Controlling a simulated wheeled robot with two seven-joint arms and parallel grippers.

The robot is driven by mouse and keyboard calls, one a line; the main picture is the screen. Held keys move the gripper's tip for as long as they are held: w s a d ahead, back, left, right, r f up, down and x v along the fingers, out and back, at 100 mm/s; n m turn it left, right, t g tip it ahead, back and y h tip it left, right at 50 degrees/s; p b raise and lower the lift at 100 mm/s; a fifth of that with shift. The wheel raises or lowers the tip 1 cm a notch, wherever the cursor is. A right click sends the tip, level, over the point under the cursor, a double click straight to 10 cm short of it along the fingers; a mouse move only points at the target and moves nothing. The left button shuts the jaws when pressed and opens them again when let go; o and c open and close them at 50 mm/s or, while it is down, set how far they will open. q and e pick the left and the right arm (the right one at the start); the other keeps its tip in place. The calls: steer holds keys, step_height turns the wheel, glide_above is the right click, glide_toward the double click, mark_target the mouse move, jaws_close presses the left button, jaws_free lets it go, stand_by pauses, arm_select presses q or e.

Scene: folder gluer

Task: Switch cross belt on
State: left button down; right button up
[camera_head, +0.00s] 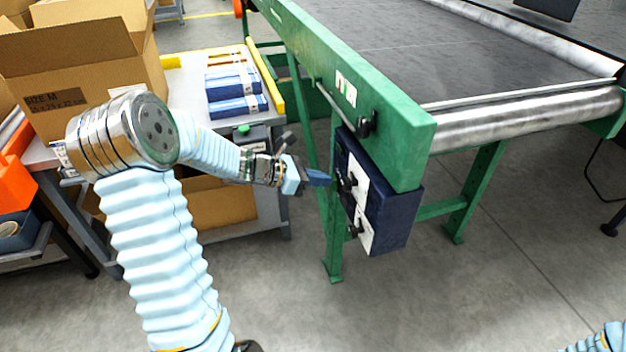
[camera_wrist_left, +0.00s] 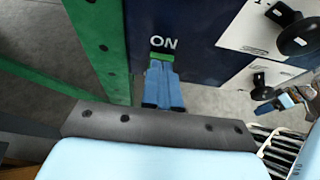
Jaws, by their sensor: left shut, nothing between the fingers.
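The dark blue control box (camera_head: 396,222) hangs under the green conveyor frame (camera_head: 392,140). It has white panels with black knobs (camera_head: 352,180) on its front. My left gripper (camera_head: 322,178) reaches in from the left to the box's left side. Its fingers are shut and empty. In the left wrist view, the shut blue fingertips (camera_wrist_left: 160,68) point at a green button (camera_wrist_left: 161,57) under a white "ON" label (camera_wrist_left: 163,43). They are at the button's lower edge; I cannot tell if they touch. My right gripper is not visible; only some right sleeve (camera_head: 600,340) shows.
The cross belt (camera_head: 450,60) runs above the box, with a metal roller (camera_head: 525,118) at its end. A table (camera_head: 190,90) with a cardboard box (camera_head: 80,80) and blue-white packs (camera_head: 236,88) stands left. Green legs (camera_head: 335,240) stand beside the gripper. The floor in front is clear.

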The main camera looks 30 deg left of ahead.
stand_by(0.5)
steer(key=shift+r, duration=0.1)
steer(key=shift+r+p, duration=0.65)
steer(key=shift+p, duration=0.1)
steer(key=shift+a, duration=0.1)
